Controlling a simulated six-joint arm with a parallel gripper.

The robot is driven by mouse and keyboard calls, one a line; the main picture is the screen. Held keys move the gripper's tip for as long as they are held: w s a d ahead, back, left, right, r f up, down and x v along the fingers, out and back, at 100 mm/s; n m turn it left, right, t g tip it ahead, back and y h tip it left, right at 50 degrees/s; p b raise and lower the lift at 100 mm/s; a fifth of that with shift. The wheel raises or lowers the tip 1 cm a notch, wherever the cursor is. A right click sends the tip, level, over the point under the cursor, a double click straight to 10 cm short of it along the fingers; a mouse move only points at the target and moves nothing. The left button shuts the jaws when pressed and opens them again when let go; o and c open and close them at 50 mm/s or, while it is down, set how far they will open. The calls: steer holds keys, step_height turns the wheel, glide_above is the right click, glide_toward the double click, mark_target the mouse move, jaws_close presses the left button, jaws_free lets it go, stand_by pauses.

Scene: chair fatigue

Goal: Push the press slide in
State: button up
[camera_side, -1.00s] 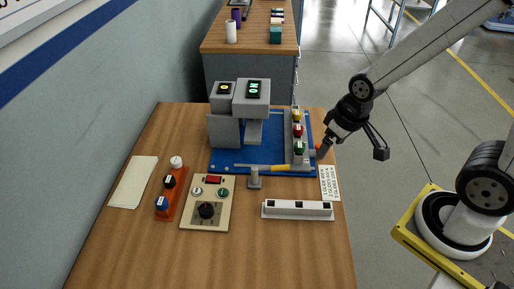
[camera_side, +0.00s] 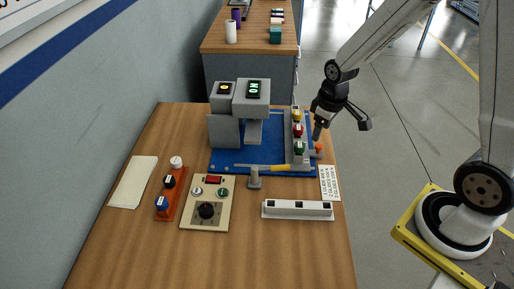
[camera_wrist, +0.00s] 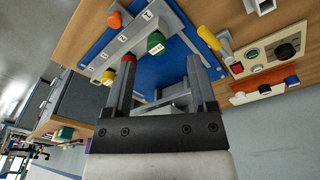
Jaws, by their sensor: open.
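The grey press (camera_side: 252,95) stands on a blue baseplate (camera_side: 225,158). A grey strip (camera_side: 305,158) with yellow, red and green buttons runs along the plate's right side. An orange knob (camera_side: 319,148) sticks out at its right, near the table edge; it also shows in the wrist view (camera_wrist: 114,20). I cannot tell whether this knob belongs to the press slide. My gripper (camera_side: 317,137) is just behind the knob, beside the strip, pointing down. In the wrist view its two fingers (camera_wrist: 163,65) are apart with nothing held between them.
In front are a white rack (camera_side: 297,210), a control box (camera_side: 207,213), an orange holder (camera_side: 171,195) and a notepad (camera_side: 133,182). A printed card (camera_side: 330,183) lies at the right edge.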

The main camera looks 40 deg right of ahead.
mark_target(319, 145)
steer(key=w+d+f, duration=0.1)
steer(key=d+f, duration=0.1)
steer(key=w+d+f+n+g, duration=0.1)
steer(key=w+d+f, duration=0.1)
steer(key=d, duration=0.1)
steer(key=w+d+f+n, duration=0.1)
steer(key=d+f, duration=0.1)
steer(key=d, duration=0.1)
steer(key=shift+w+d+f, duration=0.1)
steer(key=shift+w+f, duration=0.05)
steer(key=shift+w, duration=0.2)
steer(key=shift+f, duration=0.1)
steer(key=shift+f, duration=3.75)
jaws_close()
